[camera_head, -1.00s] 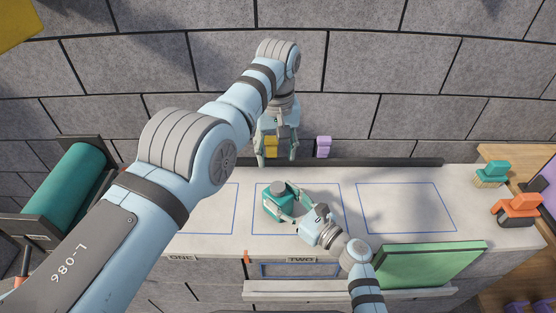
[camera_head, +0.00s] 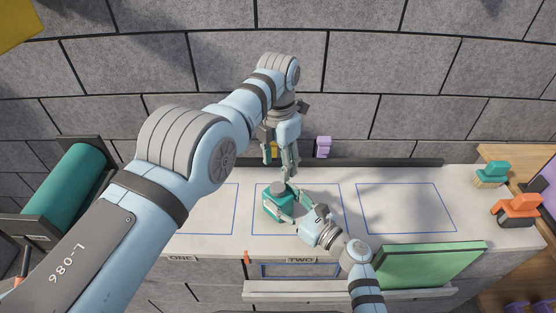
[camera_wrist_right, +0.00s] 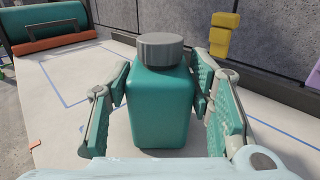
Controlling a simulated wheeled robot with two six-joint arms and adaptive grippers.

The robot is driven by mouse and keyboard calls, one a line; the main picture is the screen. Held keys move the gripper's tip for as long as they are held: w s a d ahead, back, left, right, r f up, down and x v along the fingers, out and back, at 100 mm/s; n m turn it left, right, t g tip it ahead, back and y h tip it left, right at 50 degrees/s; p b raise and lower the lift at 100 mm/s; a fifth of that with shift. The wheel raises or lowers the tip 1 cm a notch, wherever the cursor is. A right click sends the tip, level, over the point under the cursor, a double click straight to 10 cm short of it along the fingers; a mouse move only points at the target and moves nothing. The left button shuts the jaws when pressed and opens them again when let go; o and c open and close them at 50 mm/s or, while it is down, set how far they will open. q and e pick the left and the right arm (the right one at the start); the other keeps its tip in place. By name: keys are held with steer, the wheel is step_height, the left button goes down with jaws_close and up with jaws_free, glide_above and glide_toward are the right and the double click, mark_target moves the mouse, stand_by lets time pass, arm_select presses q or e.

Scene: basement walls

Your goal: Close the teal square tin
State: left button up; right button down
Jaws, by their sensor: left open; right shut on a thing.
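The teal square tin (camera_head: 274,206) stands upright in the middle blue outline on the pale worktop. A grey round cap (camera_head: 278,187) sits on top of it. In the right wrist view the tin (camera_wrist_right: 160,110) shows with the cap (camera_wrist_right: 160,48) level on its top; I cannot tell whether it is tight. My right gripper (camera_head: 290,207) is shut on the tin's sides, low on the worktop. My left gripper (camera_head: 279,165) is open and empty, pointing down just above and behind the cap. It does not show in the right wrist view.
A yellow item (camera_wrist_right: 222,36) and a purple one (camera_head: 323,147) are at the wall behind the worktop. A green panel (camera_head: 430,264) stands at the front right. A teal roll (camera_head: 65,185) is at the left. The right outline (camera_head: 405,208) is empty.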

mark_target(277, 187)
arm_select(q)
step_height(277, 187, down, 8)
steer(key=shift+r, duration=0.15)
stand_by(0.3)
steer(key=shift+s, duration=0.1)
jaws_close()
steer(key=m, duration=0.3)
steer(key=shift+m, duration=0.3)
steer(key=m, duration=0.6)
steer(key=shift+a, duration=0.1)
steer(key=shift+o, duration=0.3)
jaws_free()
